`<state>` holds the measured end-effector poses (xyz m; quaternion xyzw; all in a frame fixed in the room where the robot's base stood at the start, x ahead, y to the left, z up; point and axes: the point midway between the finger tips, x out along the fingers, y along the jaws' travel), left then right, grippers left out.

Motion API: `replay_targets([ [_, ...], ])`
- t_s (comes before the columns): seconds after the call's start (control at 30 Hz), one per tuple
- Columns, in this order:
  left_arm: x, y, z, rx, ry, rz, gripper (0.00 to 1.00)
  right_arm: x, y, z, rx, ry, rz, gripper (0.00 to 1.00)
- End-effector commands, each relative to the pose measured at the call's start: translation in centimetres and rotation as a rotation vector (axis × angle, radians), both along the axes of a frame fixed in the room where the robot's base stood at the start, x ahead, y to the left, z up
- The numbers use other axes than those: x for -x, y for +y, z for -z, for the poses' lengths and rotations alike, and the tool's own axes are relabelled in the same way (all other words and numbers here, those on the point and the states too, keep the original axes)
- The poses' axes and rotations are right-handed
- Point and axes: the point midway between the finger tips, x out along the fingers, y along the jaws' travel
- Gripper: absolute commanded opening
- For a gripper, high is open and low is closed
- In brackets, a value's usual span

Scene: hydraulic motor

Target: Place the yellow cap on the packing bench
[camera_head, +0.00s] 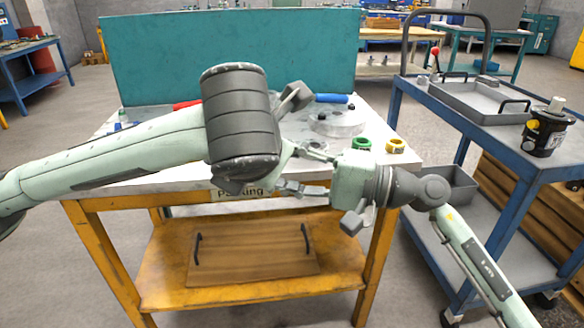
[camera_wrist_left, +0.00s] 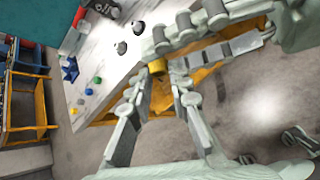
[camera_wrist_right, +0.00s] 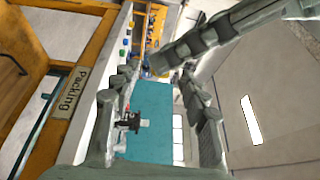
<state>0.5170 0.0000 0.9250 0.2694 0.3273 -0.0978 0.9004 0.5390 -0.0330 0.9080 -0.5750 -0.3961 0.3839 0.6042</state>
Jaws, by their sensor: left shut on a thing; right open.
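A yellow cap (camera_wrist_left: 157,67) shows between the fingertips of my left gripper (camera_wrist_left: 160,82), in front of the bench edge. My left wrist hides that gripper's fingertips in the head view. The packing bench (camera_head: 150,178) has a pale top, a yellow frame and a "Packing" label; its top also shows in the left wrist view (camera_wrist_left: 110,72). A second yellow cap (camera_head: 395,145) lies on the bench at the right, beside a green cap (camera_head: 362,143). My right gripper (camera_head: 302,170) is open and empty near the bench's front edge; its spread fingers show in the right wrist view (camera_wrist_right: 155,85).
A round clear part (camera_head: 340,122) and a blue-handled tool (camera_head: 332,98) are on the bench. A teal panel (camera_head: 150,60) stands behind. A blue trolley (camera_head: 480,135) at the right carries a grey tray and a black motor (camera_head: 545,130). A wooden board (camera_head: 255,258) lies on the lower shelf.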

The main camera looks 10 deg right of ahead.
Motion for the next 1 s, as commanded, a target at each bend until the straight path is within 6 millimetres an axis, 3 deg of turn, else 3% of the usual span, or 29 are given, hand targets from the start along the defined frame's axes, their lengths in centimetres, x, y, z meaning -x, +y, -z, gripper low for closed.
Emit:
replay_targets([
  [0.27,0.01,-0.01,0.00,0.000,0.000,0.000,0.00,-0.08,0.16,-0.01,0.000,0.000,0.000,0.45],
  [0.63,0.00,-0.01,-0.01,0.000,0.000,0.000,0.00,-0.07,0.14,0.00,0.000,0.000,0.000,0.01],
  [0.7,0.00,-0.01,-0.01,0.000,0.000,0.000,0.00,-0.06,0.15,0.00,0.000,0.000,0.000,0.00],
  [0.73,0.00,-0.01,-0.01,0.000,0.000,0.000,0.20,-0.07,0.13,0.00,0.000,0.000,0.000,0.00],
  [0.9,0.00,-0.01,-0.01,0.000,0.000,0.000,0.41,-0.06,0.15,-0.01,0.000,0.000,0.000,0.00],
  [1.0,0.01,-0.01,-0.01,0.000,0.000,0.000,0.43,-0.05,0.15,-0.02,0.000,0.000,0.000,0.00],
])
